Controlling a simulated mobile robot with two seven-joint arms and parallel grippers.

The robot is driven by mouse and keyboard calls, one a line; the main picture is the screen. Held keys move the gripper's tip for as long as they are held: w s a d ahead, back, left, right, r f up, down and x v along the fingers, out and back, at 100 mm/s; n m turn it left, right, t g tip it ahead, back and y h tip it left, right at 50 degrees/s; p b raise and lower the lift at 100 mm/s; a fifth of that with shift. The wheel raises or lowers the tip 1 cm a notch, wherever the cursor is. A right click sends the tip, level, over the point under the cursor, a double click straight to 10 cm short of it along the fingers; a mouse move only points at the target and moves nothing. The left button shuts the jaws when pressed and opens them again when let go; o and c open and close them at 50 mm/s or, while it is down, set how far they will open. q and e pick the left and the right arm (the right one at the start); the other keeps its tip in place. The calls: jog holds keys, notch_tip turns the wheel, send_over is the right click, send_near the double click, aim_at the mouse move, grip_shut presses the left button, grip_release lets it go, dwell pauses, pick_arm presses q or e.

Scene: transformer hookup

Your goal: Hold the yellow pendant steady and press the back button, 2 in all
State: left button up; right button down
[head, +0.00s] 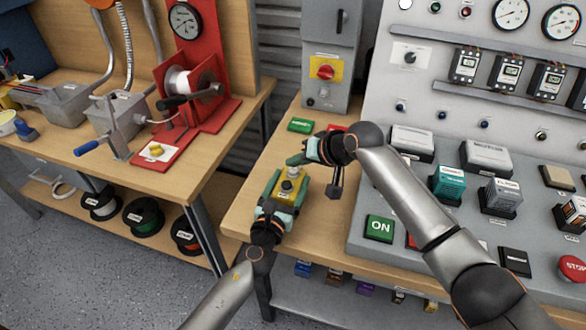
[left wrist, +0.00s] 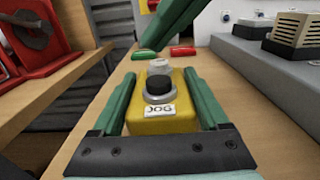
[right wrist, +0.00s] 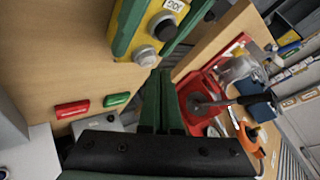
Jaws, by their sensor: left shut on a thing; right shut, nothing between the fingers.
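The yellow pendant (head: 288,186) stands on the wooden bench top, with a black front button (left wrist: 159,86), a pale grey back button (left wrist: 160,65) and a JOG label. My left gripper (head: 285,184) is shut on the pendant, one green finger along each side in the left wrist view. My right gripper (head: 292,161) is shut and empty, its fingertips above the pendant's far end. In the right wrist view its closed fingers (right wrist: 158,78) point at the back button (right wrist: 146,57). Whether they touch it I cannot tell.
A green plate (head: 300,125) and a red plate (head: 336,128) lie behind the pendant. To the right stands a grey console with a green ON button (head: 380,228) and several modules. A second bench with a red spool stand (head: 190,80) is at left, across a gap.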

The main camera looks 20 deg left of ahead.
jog(key=shift+r, duration=0.15)
notch_tip(320, 180, up, 5)
dwell(0.7)
dwell(0.5)
pick_arm(q)
jog(key=o, duration=1.6)
jog(key=shift+c, duration=0.2)
